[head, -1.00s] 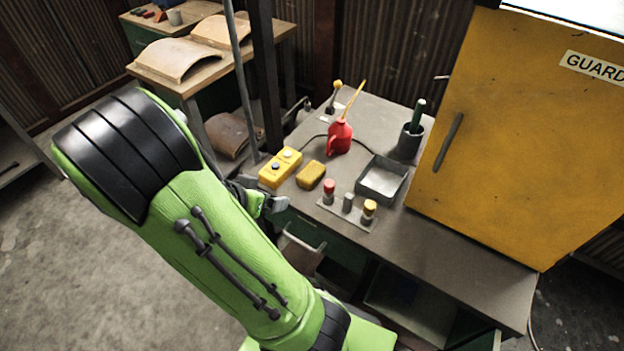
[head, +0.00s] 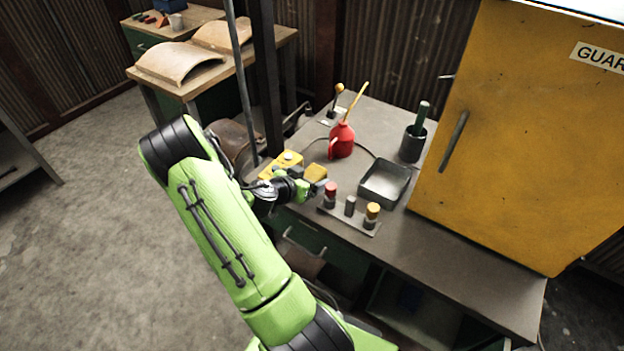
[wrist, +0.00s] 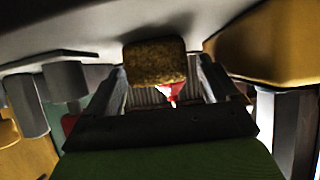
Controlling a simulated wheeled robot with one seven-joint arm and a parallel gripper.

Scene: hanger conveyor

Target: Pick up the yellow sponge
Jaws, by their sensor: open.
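The yellow sponge (head: 316,172) lies on the grey workbench, partly hidden behind my gripper in the head view. My gripper (head: 308,187) is open and empty, low over the bench at the near side of the sponge. In the wrist view, which looks upside down, the sponge (wrist: 155,62) shows ahead, between the lines of the two open fingers (wrist: 165,88). I cannot tell whether the fingertips overlap its sides.
A yellow button box (head: 287,160) sits just left of the sponge. A plate with several pegs (head: 350,207), a grey tray (head: 384,184) and a red oil can (head: 342,140) stand close by. A yellow guard cabinet (head: 520,140) blocks the right.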

